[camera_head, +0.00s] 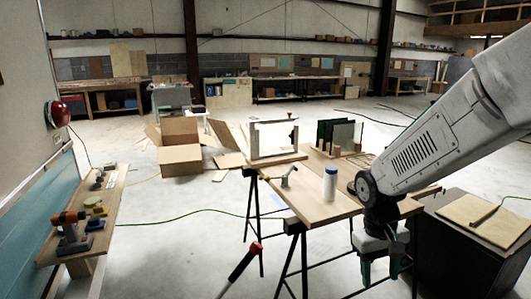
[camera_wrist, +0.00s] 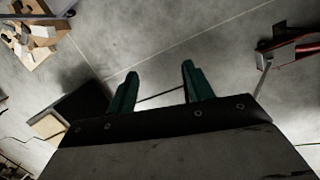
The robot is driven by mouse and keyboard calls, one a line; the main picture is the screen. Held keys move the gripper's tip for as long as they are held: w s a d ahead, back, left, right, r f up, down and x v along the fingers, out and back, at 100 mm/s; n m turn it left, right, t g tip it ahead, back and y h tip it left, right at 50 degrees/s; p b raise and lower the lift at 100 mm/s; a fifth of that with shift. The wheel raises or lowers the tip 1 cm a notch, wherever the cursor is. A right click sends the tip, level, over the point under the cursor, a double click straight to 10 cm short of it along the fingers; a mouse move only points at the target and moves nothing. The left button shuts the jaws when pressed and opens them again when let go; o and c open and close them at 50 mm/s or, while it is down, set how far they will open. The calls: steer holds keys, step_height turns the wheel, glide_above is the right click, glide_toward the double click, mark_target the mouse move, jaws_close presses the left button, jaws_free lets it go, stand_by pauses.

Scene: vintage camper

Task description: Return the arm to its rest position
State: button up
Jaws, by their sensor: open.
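My arm reaches in from the right edge of the head view and slopes down to the left. My gripper (camera_head: 381,273) hangs at its lower end, fingers down, in front of the worktable's near right part. In the wrist view my gripper (camera_wrist: 159,76) shows two green fingers spread apart with nothing between them. Grey floor shows beyond the fingers.
A dark cabinet (camera_head: 460,245) stands close right of my gripper. A shelf (camera_head: 108,205) with a drill (camera_head: 72,230) is at left.

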steer(key=s+r+t, duration=0.1)
steer(key=s+r, duration=0.6)
steer(key=s, duration=0.2)
steer(key=s+d+r+m+t+y, duration=0.1)
steer(key=s+r+t, duration=0.1)
steer(key=s+r, duration=0.5)
steer(key=s, duration=0.3)
steer(key=shift+s+m+y, duration=0.15)
steer(key=shift+m+y, duration=0.15)
steer(key=shift+c, duration=0.3)
